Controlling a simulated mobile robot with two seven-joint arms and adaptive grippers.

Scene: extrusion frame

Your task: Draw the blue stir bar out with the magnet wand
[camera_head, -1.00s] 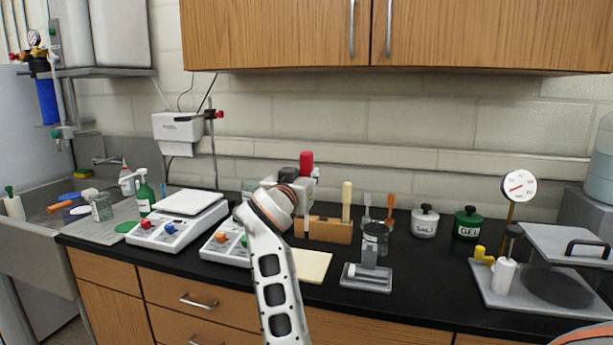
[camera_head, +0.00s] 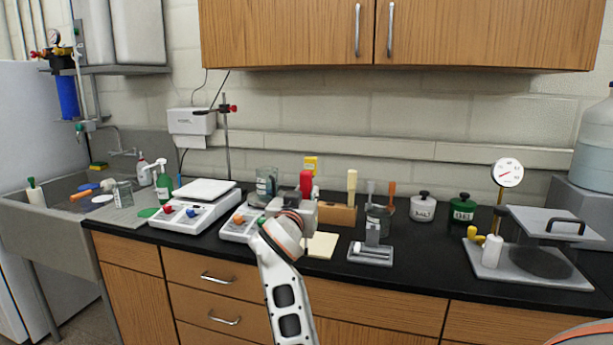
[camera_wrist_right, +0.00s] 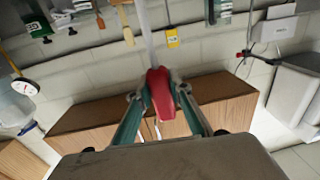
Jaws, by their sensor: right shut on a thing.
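My right gripper (camera_head: 306,189) is shut on the red handle of the magnet wand (camera_head: 307,179), held above the counter in front of the wooden block. The right wrist view shows the gripper (camera_wrist_right: 161,88) closed on the red handle (camera_wrist_right: 159,98), with the wand's pale rod (camera_wrist_right: 147,38) running out beyond the fingers. A clear glass beaker (camera_head: 266,181) stands left of the gripper, by the second stirrer plate (camera_head: 239,222); its lower part is partly hidden by plate and arm. I cannot make out the blue stir bar. My left gripper is not in view.
A white stirrer plate (camera_head: 194,211) stands further left. The wooden block (camera_head: 342,215) with an upright wooden handle, a jar of spatulas (camera_head: 379,222) and a small grey tray (camera_head: 370,257) lie right. Salt (camera_head: 423,209) and green gel jars (camera_head: 462,210) stand behind. Cabinets hang above.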

